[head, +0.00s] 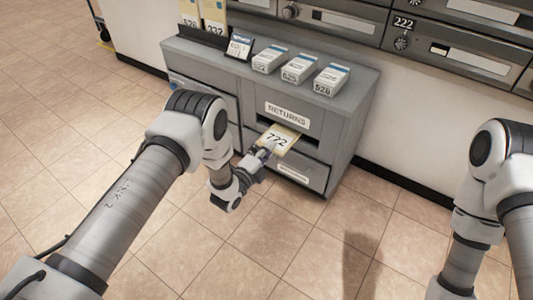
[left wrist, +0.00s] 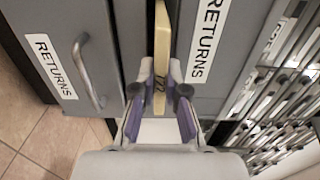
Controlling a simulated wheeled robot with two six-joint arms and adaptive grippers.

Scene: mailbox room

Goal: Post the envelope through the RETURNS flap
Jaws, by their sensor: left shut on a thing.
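The cream envelope (head: 279,137), with a dark number on it, is at the dark slot under the RETURNS label (head: 287,115) on the grey cabinet's front. My left gripper (head: 263,154) is shut on its near end. In the left wrist view the envelope (left wrist: 161,40) shows edge-on between the fingers of my left gripper (left wrist: 160,97), in line with the slot beside the RETURNS label (left wrist: 204,40). Its far end meets the opening; how far inside it reaches is hidden. My right gripper is out of frame.
Small labelled boxes (head: 298,68) and a small dark stand (head: 239,47) are on the cabinet top. A lower drawer with a handle (left wrist: 88,70) is below the slot. Metal mailboxes (head: 455,55) line the wall. The tiled floor in front is clear.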

